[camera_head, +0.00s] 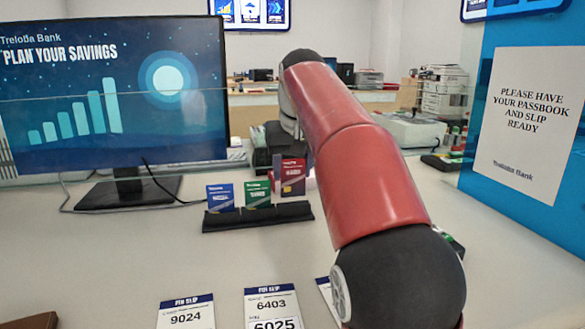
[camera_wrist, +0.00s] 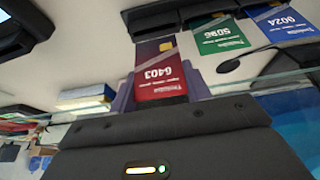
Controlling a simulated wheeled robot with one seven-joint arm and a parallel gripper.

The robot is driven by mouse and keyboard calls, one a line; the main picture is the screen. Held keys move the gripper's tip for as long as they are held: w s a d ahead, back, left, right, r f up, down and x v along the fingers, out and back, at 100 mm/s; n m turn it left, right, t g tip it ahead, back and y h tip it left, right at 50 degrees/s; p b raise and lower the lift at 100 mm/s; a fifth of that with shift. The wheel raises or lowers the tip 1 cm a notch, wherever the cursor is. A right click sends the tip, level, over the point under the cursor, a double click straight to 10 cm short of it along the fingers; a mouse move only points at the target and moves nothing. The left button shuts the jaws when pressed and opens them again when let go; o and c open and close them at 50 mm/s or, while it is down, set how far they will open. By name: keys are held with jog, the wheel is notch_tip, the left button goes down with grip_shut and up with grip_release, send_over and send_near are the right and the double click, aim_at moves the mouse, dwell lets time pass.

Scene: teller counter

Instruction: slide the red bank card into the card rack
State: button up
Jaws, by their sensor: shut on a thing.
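The red bank card (camera_head: 292,177) stands roughly upright over the right end of the black card rack (camera_head: 258,220). It also shows in the wrist view (camera_wrist: 161,80), numbered 6403, with its gold chip end toward the rack (camera_wrist: 150,17). My gripper (camera_wrist: 160,92) is shut on the red card, holding it by the end away from the chip. The red card sits higher than the blue card (camera_head: 220,196) and the green card (camera_head: 257,193), which stand in the rack to its left. Whether its lower edge touches the rack is unclear.
A monitor (camera_head: 110,95) stands at the left, its cable running near the rack. Paper slips (camera_head: 272,305) lie at the front of the counter. A blue panel with a sign (camera_head: 530,120) stands at the right. A black box (camera_head: 270,145) sits behind the rack.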

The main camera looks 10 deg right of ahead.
jog(key=shift+f+b, duration=1.4)
jog(key=shift+f, duration=0.45)
jog(key=o, duration=1.1)
notch_tip(320, 180, up, 7)
jog(key=p, duration=0.7)
jog(key=shift+p, duration=0.4)
jog(key=shift+s, duration=0.1)
